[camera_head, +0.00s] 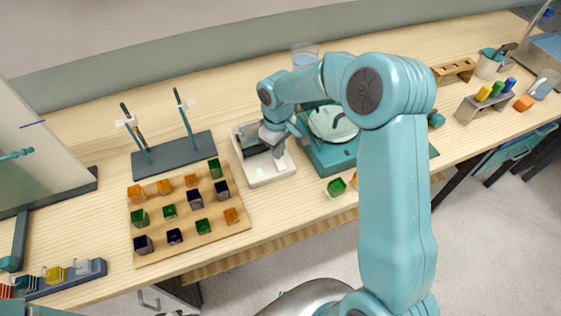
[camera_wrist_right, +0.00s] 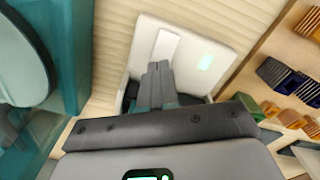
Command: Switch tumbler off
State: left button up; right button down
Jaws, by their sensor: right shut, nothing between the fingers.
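A white box-like device (camera_head: 268,176) with a small pale green display stands on the table near the middle of the head view. In the right wrist view the white device (camera_wrist_right: 208,43) shows a pale raised strip and the lit display on its top. My right gripper (camera_head: 277,151) is over this device, with its fingers shut and empty. In the right wrist view the gripper (camera_wrist_right: 159,72) hides the device's near part. I cannot tell whether the fingertips touch it. I cannot make out a switch lever. My left gripper is not in view.
A teal device (camera_head: 331,156) with a pale round top stands close on the right. A wooden board (camera_head: 190,237) with several coloured cubes is on the left, and a dark stand base (camera_head: 172,155) lies behind it. A green cube (camera_head: 336,187) sits near the front edge.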

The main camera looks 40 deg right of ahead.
jog(key=shift+f+b, duration=0.65)
jog(key=shift+f, duration=0.15)
dwell(0.4)
jog(key=shift+w+r+p, duration=0.1)
jog(key=shift+r+p, duration=0.4)
jog(key=shift+r, duration=0.05)
notch_tip(320, 180, up, 3)
jog(key=shift+f+p, duration=0.2)
jog(key=shift+p, duration=0.55)
notch_tip(320, 180, up, 2)
jog(key=shift+p, duration=0.75)
jog(key=shift+r+p, duration=0.4)
jog(key=shift+r, duration=0.35)
jog(key=shift+f, duration=0.15)
